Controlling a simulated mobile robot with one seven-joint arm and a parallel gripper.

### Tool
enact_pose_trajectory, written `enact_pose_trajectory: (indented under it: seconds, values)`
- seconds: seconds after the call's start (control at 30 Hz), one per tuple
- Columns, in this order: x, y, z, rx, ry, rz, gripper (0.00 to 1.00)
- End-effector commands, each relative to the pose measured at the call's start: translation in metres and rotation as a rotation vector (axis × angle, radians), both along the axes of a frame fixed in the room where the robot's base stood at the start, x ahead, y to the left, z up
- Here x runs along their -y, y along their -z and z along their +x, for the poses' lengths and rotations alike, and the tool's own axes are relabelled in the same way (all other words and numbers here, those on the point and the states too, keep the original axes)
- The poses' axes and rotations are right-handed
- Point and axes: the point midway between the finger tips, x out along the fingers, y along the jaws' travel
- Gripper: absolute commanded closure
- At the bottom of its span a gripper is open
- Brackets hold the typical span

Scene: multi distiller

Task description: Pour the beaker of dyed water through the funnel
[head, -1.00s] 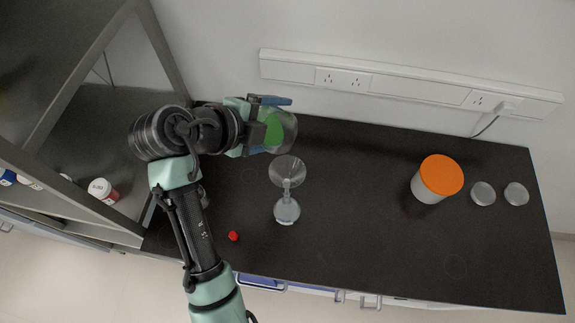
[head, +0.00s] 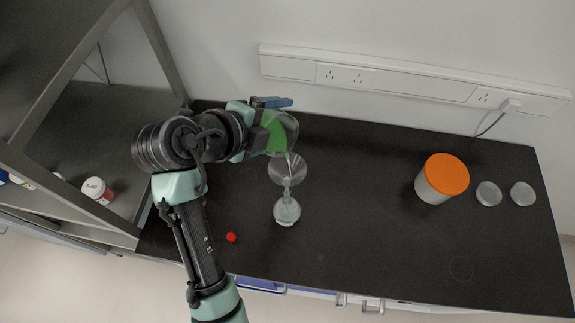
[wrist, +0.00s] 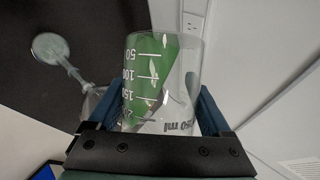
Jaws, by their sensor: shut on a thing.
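My gripper (head: 270,127) is shut on a clear glass beaker (head: 288,124) of green dyed water (head: 276,136). The beaker is tilted to the right, its mouth just above and behind the clear funnel (head: 286,172). The funnel sits upright in the neck of a small round flask (head: 286,211) on the black bench. In the wrist view the beaker (wrist: 185,62) is between the fingers, with the green liquid slanted along its left wall. The flask (wrist: 50,47) shows at upper left there. I cannot tell whether liquid is falling into the funnel.
A white jar with an orange lid (head: 446,174) and two clear round dishes (head: 488,193) stand at the right of the bench (head: 370,230). A small red object (head: 231,237) lies front left. A grey shelf (head: 95,120) is at left. The bench middle is clear.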

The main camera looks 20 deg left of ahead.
Motion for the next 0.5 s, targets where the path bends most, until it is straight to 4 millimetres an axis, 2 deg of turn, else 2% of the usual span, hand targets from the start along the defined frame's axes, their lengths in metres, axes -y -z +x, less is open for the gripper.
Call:
enact_pose_trajectory:
  seconds: [0.5]
  values:
    - [0.0003,0.0038,-0.0001,0.015,0.001,0.029,0.83]
